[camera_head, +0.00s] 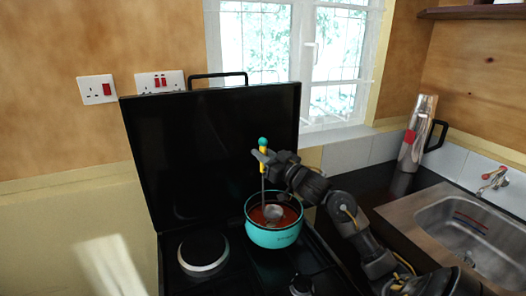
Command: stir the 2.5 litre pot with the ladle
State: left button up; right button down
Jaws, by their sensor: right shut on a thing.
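A turquoise pot (273,236) with reddish-brown contents stands at the right side of the black stove. A ladle with a yellow and teal handle (263,143) stands nearly upright over the pot, its metal shaft running down into it. A round metallic shape (273,212), which looks like the ladle's bowl, shows inside the pot at the surface of the contents. My right gripper (265,158) comes in from the right and is shut on the ladle's handle above the pot. My left gripper is not in view.
The stove's black lid (205,150) stands open behind the pot. A bare hotplate (203,253) is to the left. A metal flask (415,135) stands at the back right, beyond a sink (470,235) with a red-handled tap (492,178).

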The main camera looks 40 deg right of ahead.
jog(key=shift+f+b, duration=0.8)
jog(key=shift+f, duration=1.05)
